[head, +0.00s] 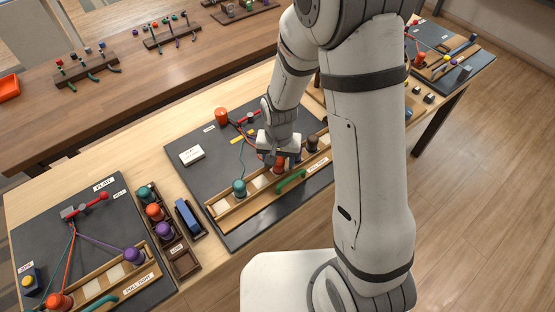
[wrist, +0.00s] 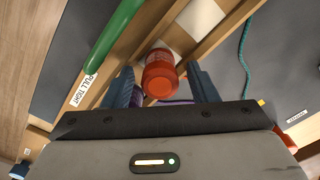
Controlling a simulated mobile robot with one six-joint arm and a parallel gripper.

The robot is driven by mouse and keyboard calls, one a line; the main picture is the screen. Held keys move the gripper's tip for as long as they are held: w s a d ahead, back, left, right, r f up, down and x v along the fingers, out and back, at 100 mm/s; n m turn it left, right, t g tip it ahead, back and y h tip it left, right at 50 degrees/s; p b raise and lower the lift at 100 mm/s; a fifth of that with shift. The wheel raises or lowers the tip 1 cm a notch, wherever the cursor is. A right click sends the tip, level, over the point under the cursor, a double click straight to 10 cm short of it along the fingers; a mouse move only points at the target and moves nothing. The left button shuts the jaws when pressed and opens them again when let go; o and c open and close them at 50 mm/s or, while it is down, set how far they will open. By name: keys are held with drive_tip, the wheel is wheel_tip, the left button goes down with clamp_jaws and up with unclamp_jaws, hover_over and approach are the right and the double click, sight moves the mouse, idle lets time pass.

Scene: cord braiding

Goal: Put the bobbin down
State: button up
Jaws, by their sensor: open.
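An orange-red bobbin (wrist: 160,76) is between the two open fingers of my gripper (wrist: 162,86), with a gap on each side. Its lower end is over a pale square in the wooden rail (wrist: 222,28) and seems to rest there. In the head view my gripper (head: 283,157) is low over the rail, and the orange-red bobbin (head: 279,167) shows partly below it. A teal bobbin (head: 239,187) stands in the rail to the left. A dark bobbin (head: 312,143) stands to the right. A purple bobbin (wrist: 137,97) is partly hidden behind one finger in the wrist view.
A green handle (head: 291,181) lies along the rail's near side. A red bobbin (head: 221,115) stands at the mat's far edge. A rack of bobbins (head: 181,259) and a blue block (head: 188,215) are left of the mat (head: 227,237). Another braiding station lies farther left.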

sight(279, 160)
drive_tip(key=shift+r+p, duration=0.5)
drive_tip(key=shift+r, duration=0.05)
wheel_tip(279, 160, up, 12)
drive_tip(key=s+d+r+n+t, duration=0.2)
drive_tip(key=s+d+r+t, duration=0.1)
drive_tip(key=s+d+r, duration=0.8)
drive_tip(key=shift+s+d+r+b, duration=0.25)
drive_tip(key=shift+s+d+b, duration=0.3)
drive_tip(key=shift+s, duration=0.4)
